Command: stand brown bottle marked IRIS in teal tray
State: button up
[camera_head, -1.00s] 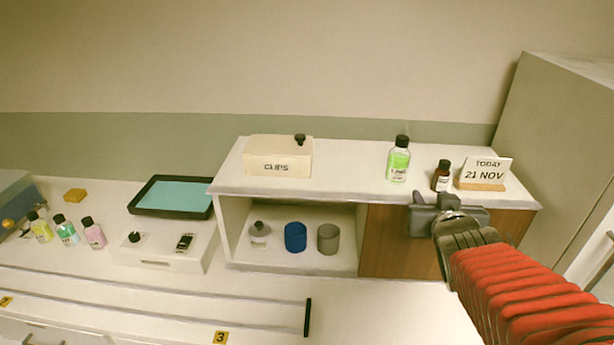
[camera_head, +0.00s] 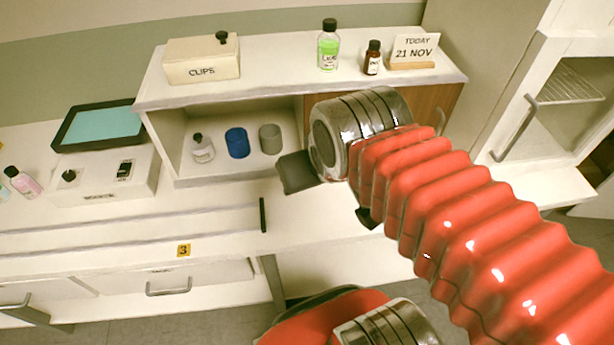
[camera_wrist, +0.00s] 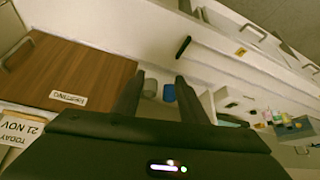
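A small brown bottle (camera_head: 372,58) with a black cap and pale label stands upright on top of the shelf unit, between a green bottle and the date sign. Its label is too small to read. The teal tray (camera_head: 58,139), black-rimmed with a teal floor, lies on the counter at the far left, behind a white box. My gripper (camera_head: 296,172) is in front of the shelf unit, lower than the brown bottle and apart from it. In the wrist view my gripper (camera_wrist: 158,82) has its two fingers apart with nothing held between them.
A green bottle (camera_head: 328,48), a clips box (camera_head: 202,62) and a date sign (camera_head: 412,50) share the shelf top. A white bottle (camera_head: 203,148), blue cup (camera_head: 237,142) and grey cup (camera_head: 270,138) stand in the open compartment. A white box (camera_head: 105,182) fronts the tray.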

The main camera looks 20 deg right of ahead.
jog(key=shift+s+a, duration=0.25)
jog(key=shift+s, duration=0.2)
jog(key=o, duration=0.3)
jog(key=w+d+r+m+g, duration=0.1)
jog(key=w+d+r, duration=0.4)
jog(key=w+r, duration=0.2)
jog(key=w+d+r+g, duration=0.1)
jog(key=w+d+r, duration=0.4)
jog(key=w+r, duration=0.2)
jog(key=w+d+r+m+g, duration=0.1)
jog(key=w+d, duration=0.3)
jog(key=d, duration=0.4)
jog(key=w+d+r+g, duration=0.1)
jog(key=w+d+r, duration=0.2)
jog(key=d, duration=0.6)
jog(key=shift+w+m+g, duration=0.3)
jog(key=shift+w+m, duration=0.1)
jog(key=shift+w, duration=0.85)
